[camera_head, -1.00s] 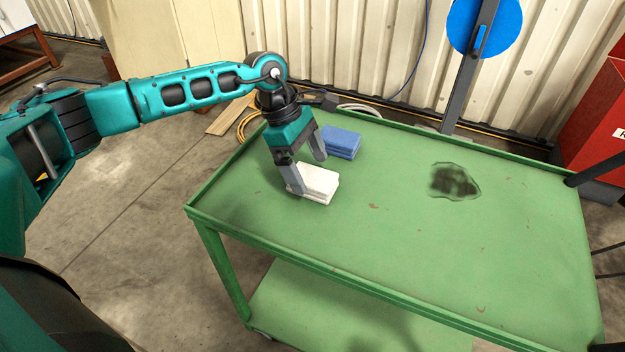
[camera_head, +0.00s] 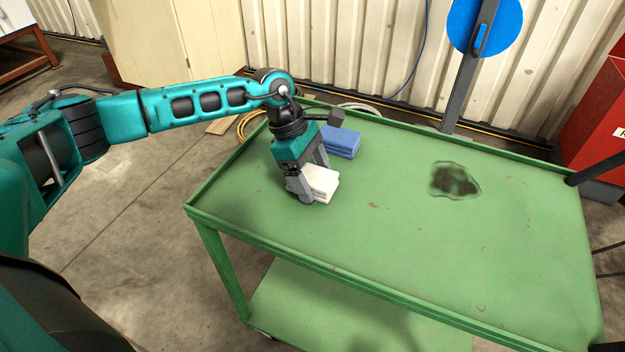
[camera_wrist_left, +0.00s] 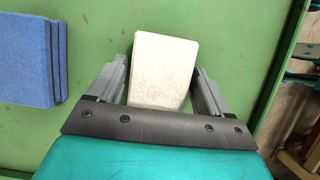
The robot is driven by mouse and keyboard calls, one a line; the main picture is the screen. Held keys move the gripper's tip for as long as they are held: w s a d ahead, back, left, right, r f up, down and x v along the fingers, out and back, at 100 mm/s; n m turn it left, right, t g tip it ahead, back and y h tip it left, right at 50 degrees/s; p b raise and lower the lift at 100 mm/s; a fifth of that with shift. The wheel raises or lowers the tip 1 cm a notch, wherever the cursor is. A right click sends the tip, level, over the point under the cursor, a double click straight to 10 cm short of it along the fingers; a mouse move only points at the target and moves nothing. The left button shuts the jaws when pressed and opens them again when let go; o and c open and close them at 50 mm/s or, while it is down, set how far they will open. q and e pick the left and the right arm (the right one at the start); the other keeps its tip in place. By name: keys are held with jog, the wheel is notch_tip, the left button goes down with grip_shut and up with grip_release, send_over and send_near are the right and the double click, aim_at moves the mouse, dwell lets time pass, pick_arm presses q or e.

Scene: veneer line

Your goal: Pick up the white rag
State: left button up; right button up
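The white rag (camera_head: 319,182) is a folded stack lying on the green cart top. It also shows in the left wrist view (camera_wrist_left: 163,68), between the two fingers. My left gripper (camera_head: 313,180) is lowered around the rag, with one finger on its near side and one on its far side. In the left wrist view the left gripper (camera_wrist_left: 163,85) is open, with a narrow gap visible between each finger and the rag. The lower part of the rag is hidden by the gripper body. My right gripper is not in view.
A blue folded rag stack (camera_head: 341,142) lies just behind the white one; it shows at the left in the wrist view (camera_wrist_left: 28,60). A dark stain (camera_head: 455,181) marks the green cart (camera_head: 400,245). The cart has a raised rim. Its middle is clear.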

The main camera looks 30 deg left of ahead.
aim_at(312, 175)
pick_arm(q)
jog(key=c, duration=0.7)
notch_tip(312, 175, up, 20)
jog(key=shift+r+p, duration=0.15)
jog(key=shift+p, duration=0.3)
jog(key=o, duration=0.5)
jog(key=c, duration=0.4)
